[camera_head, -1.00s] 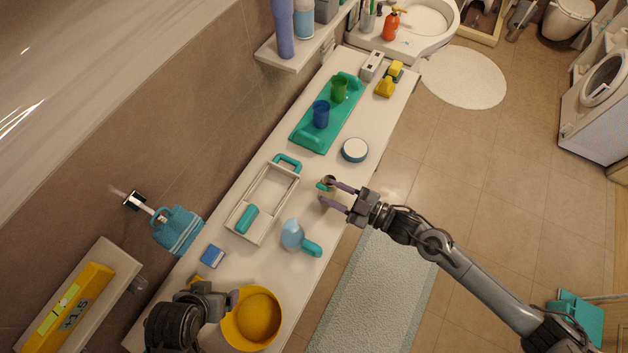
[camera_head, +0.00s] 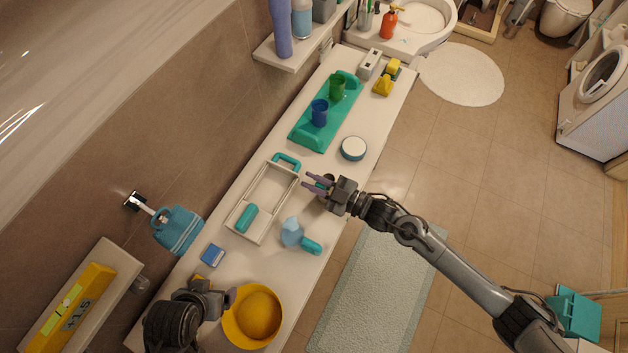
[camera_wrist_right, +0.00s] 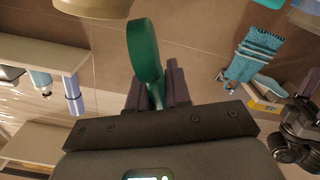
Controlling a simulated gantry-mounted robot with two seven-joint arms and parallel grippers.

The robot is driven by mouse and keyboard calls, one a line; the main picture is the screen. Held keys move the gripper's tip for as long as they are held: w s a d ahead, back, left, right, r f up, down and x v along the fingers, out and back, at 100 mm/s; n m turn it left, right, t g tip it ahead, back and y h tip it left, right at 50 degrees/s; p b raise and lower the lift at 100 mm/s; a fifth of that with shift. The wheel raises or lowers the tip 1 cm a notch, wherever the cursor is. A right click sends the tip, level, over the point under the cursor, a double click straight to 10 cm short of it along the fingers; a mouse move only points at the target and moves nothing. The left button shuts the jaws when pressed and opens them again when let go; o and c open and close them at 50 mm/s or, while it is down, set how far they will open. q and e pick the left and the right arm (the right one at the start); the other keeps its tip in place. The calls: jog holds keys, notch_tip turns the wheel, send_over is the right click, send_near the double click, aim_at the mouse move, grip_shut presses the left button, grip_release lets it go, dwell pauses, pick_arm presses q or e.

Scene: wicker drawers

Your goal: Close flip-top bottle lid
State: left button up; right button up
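The small flip-top bottle stands near the counter's front edge in the head view, mostly hidden by my right gripper (camera_head: 310,182). Its teal lid (camera_head: 324,184) shows between the purple fingers. In the right wrist view the lid (camera_wrist_right: 145,50) stands edge-on, its lower part between the two fingers (camera_wrist_right: 156,92). A beige rounded body, perhaps the bottle (camera_wrist_right: 95,8), is at the top edge. The fingers flank the lid closely; whether they grip it is unclear. My left gripper (camera_head: 228,298) is beside the yellow bowl, its fingers too small to judge.
A white caddy (camera_head: 238,200) lies left of the right gripper. A light-blue bottle with teal part (camera_head: 291,232) and the yellow bowl (camera_head: 228,325) are nearer. A round white-topped tin (camera_head: 353,148) and teal tray (camera_head: 303,135) stand beyond. Some counter around the right gripper is clear.

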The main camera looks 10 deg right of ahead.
grip_shut()
jog(key=shift+w, duration=0.1)
jog(key=shift+w+d+r+m+p, duration=0.25)
jog(key=shift+m+p, duration=0.1)
jog(key=shift+m, duration=0.3)
jog(key=shift+w+d+r+m+p, duration=0.2)
jog(key=shift+m+p, duration=0.15)
jog(key=shift+m, duration=0.3)
jog(key=shift+w+d+m+p, duration=0.35)
jog(key=shift+w+m, duration=0.15)
jog(key=shift+m, duration=0.65)
jog(key=shift+w+d+m+p, duration=0.3)
jog(key=shift+w+m, duration=0.2)
jog(key=shift+m, duration=0.65)
